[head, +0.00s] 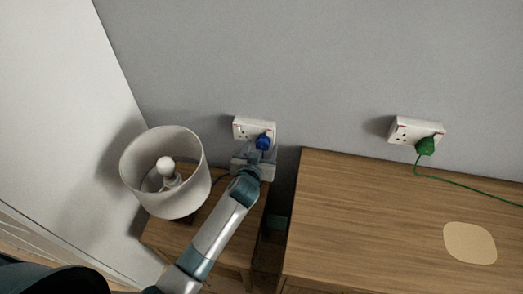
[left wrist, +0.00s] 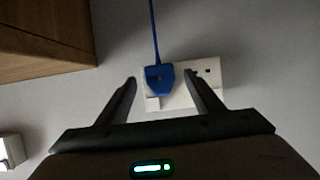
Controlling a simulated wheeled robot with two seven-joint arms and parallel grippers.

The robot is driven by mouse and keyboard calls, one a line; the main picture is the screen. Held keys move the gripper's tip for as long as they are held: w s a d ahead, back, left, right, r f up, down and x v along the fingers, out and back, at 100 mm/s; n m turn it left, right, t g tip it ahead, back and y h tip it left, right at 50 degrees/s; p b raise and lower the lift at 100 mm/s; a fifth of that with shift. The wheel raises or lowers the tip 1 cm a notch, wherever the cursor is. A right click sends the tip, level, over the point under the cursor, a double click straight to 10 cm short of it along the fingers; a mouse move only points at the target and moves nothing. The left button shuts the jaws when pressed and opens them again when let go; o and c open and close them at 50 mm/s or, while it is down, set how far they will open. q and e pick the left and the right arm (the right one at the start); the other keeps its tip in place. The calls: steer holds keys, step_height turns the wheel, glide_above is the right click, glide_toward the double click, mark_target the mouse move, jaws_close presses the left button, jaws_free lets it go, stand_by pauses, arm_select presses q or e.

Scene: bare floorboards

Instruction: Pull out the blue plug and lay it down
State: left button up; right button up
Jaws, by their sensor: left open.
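The blue plug (head: 263,142) sits in the right part of a white double wall socket (head: 241,128) in the head view. In the left wrist view the blue plug (left wrist: 160,79) is in the white socket (left wrist: 208,72), with its blue cord running up out of the picture. My left gripper (head: 259,155) is open just in front of the plug. In the left wrist view its two fingers (left wrist: 160,88) stand on either side of the plug, apart from it. My right gripper is not in view.
A lamp with a white shade (head: 193,195) stands on a small wooden table (head: 168,236) at left. A wooden cabinet (head: 370,215) with a beige mat (head: 470,243) is at right. A green plug (head: 426,146) sits in another socket (head: 405,128) above it, its cord trailing right.

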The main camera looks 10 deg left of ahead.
mark_target(262, 149)
arm_select(q)
steer(key=shift+w+f, duration=0.2)
steer(key=shift+w, duration=0.35)
steer(key=c, duration=1.4)
steer(key=shift+s+p, duration=0.55)
steer(key=shift+s, duration=1.4)
steer(key=shift+s, duration=0.15)
steer(key=shift+s+p, duration=0.6)
steer(key=shift+s, duration=1.35)
